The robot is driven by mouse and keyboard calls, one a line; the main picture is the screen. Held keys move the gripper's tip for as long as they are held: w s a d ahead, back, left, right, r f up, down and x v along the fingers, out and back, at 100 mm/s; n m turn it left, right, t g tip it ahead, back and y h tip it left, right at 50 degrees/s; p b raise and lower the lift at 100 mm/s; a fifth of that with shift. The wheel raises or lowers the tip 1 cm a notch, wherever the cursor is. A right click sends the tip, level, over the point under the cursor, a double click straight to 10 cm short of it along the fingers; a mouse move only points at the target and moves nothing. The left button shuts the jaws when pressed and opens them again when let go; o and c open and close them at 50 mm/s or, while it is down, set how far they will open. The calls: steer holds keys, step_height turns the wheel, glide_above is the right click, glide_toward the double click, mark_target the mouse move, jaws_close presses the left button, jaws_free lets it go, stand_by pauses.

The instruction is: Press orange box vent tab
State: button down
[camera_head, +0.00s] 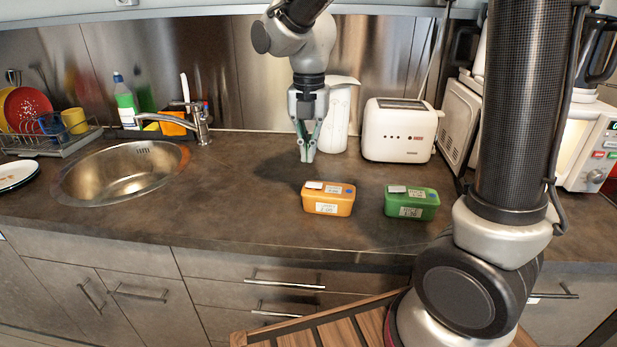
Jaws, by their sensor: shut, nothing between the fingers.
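The orange box (328,205) sits on the dark countertop, right of the picture's middle, with a white label on its front. On its lid are a pale raised tab (314,185) at the left, a small label and a blue round spot (349,191). Which of these is the vent tab is too small to tell for sure. My gripper (307,158) points down with its fingertips together and empty. In the picture it is above and slightly left of the orange box, apart from it.
A green box (411,209) sits close right of the orange one. A white toaster (399,132) and a white pitcher (338,112) stand behind. The sink (124,190) is at the left. Counter between sink and orange box is clear. The counter's front edge runs below both boxes.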

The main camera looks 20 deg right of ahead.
mark_target(314, 191)
step_height(314, 191, down, 8)
steer(key=shift+r, duration=0.1)
stand_by(0.4)
steer(key=shift+a+f, duration=0.1)
steer(key=shift+f, duration=0.2)
steer(key=shift+s+d+r, duration=0.25)
steer(key=shift+s+d, duration=0.05)
steer(key=shift+d, duration=0.4)
steer(key=shift+r, duration=0.15)
step_height(314, 191, up, 12)
stand_by(0.4)
stand_by(0.3)
